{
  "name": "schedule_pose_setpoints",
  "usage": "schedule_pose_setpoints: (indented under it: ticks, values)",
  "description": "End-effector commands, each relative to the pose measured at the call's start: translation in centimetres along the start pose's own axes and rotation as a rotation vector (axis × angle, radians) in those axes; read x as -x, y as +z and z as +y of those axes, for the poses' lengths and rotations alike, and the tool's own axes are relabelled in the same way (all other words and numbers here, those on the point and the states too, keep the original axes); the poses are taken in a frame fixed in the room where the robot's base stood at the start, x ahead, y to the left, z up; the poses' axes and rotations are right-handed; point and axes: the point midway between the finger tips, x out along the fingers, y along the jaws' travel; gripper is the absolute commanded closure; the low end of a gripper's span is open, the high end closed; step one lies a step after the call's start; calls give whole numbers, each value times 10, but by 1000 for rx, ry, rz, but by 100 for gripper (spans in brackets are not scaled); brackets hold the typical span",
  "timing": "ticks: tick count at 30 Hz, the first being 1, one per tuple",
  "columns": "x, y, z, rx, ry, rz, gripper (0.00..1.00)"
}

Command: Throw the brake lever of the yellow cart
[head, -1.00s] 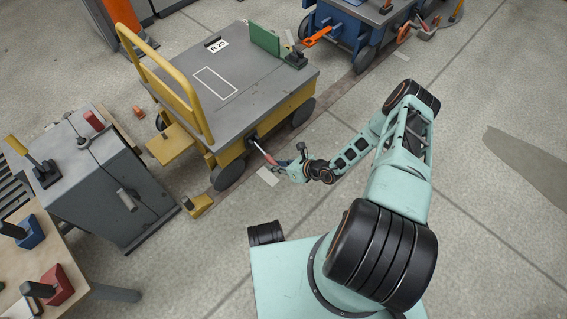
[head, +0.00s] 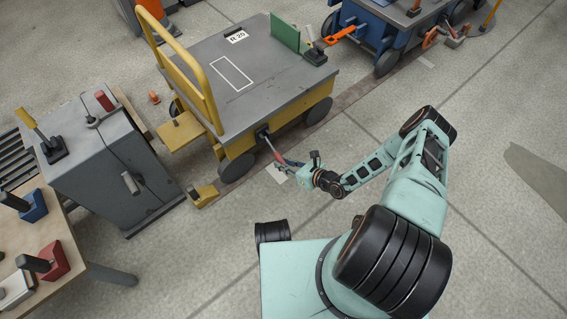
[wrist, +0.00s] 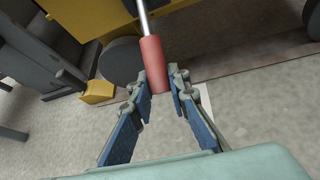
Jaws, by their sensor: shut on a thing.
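The yellow cart (head: 238,147) with a grey deck and the label R 20 stands at the upper middle of the head view. Its brake lever (head: 271,149), a metal rod with a red grip, sticks out from the cart's near side and slopes down toward my arm. In the wrist view the red grip (wrist: 153,65) points at the camera, and its end sits between the finger tips. My gripper (wrist: 160,85) is shut on the red grip. It also shows small in the head view (head: 288,163), where its fingers partly hide the grip's end.
A grey cabinet (head: 110,170) with levers on top stands left of the cart. A blue cart (head: 362,40) with an orange bar is behind right. A yellow wheel chock (head: 203,195) lies on the floor. Open floor (head: 420,85) lies to the right.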

Motion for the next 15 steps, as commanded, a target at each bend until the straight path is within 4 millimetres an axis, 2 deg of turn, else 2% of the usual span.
schedule_pose_setpoints:
  ticks: [4,5,9,15]
  values:
    - [-2,0,-1,0,-1,-1,100]
    - [-2,0,-1,0,-1,-1,82]
    - [-1,0,-1,-1,-1,-1,67]
    - [-1,0,0,-1,-1,0,66]
